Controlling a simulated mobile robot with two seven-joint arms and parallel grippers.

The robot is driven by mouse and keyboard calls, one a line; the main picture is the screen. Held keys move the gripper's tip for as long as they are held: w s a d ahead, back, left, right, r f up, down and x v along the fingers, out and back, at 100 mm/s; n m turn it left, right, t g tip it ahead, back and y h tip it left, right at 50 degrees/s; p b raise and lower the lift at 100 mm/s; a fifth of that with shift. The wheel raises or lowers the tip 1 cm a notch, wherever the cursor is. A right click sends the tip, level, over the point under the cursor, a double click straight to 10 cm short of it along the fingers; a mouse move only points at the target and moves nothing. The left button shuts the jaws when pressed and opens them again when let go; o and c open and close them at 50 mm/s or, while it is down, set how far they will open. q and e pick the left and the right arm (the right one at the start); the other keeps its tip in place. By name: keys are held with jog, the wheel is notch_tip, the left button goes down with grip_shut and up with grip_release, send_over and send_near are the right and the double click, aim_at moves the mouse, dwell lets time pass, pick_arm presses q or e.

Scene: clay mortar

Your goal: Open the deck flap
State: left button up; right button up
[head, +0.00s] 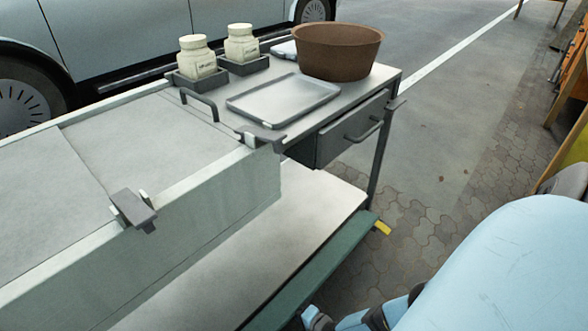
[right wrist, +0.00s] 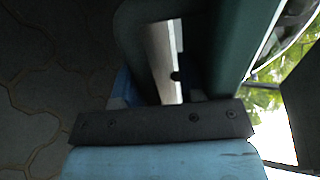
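The cart's pale deck (head: 150,150) fills the left of the head view and lies flat. A seam crosses it, and a dark bar handle (head: 200,105) stands at its right end, near the tray. I cannot tell which panel is the flap; no panel is seen raised. Dark brackets sit on the near rim, one at the left (head: 132,210) and one at the right (head: 260,138). Part of my right arm shows at the bottom, apart from the deck. The right wrist view is dark, and its gripper's opening is unclear. My left gripper is out of view.
A grey tray (head: 283,97), two cream jars (head: 197,58) in dark holders and a brown bowl (head: 340,50) stand on the worktop. A drawer (head: 350,130) is shut beneath. A lower shelf (head: 240,255) juts nearer. A car (head: 120,40) stands behind. Paving (head: 440,180) at right is clear.

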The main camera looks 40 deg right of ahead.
pick_arm(q)
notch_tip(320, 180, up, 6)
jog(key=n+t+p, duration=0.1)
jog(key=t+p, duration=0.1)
jog(key=p, duration=0.2)
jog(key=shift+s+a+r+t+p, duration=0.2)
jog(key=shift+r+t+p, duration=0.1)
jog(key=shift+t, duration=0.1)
pick_arm(e)
jog(key=v, duration=1.3)
jog(key=shift+s, duration=0.15)
jog(key=shift+r, duration=0.15)
